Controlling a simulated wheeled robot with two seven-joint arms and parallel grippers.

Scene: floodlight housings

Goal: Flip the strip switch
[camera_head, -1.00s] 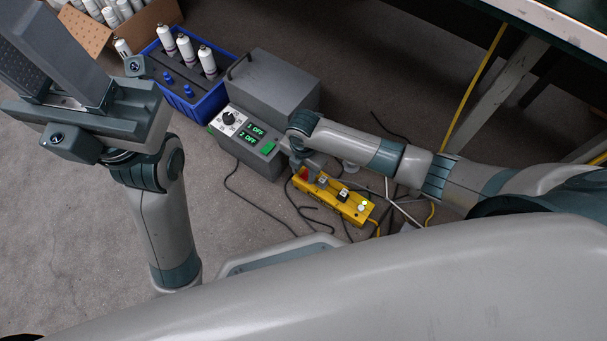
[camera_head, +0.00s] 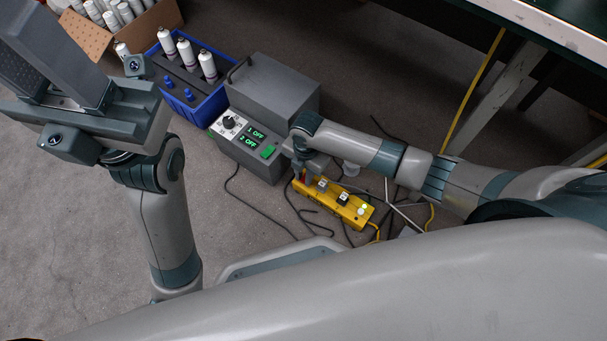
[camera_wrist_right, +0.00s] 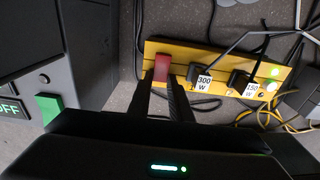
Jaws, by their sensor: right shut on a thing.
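The yellow power strip (camera_head: 352,208) lies on the floor, with a red switch (camera_wrist_right: 161,68) at its left end. It also shows in the right wrist view (camera_wrist_right: 220,88). Two dark plugs, marked 300 W (camera_wrist_right: 203,80) and 150 W (camera_wrist_right: 245,84), sit in it. A green light (camera_wrist_right: 274,71) glows at its right end. My right gripper (camera_wrist_right: 164,88) is over the left end, shut on the red switch, its fingertips partly hiding it. My left gripper (camera_head: 38,75) is raised at upper left, empty, its fingers apart, far from the strip.
A grey control box (camera_head: 262,90) with displays reading 1 OFF and 2 OFF stands close beside the strip. A blue crate (camera_head: 208,105) with white bottles is behind it. Loose black cables (camera_head: 262,207) lie around. A bench leg (camera_head: 485,95) stands at upper right.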

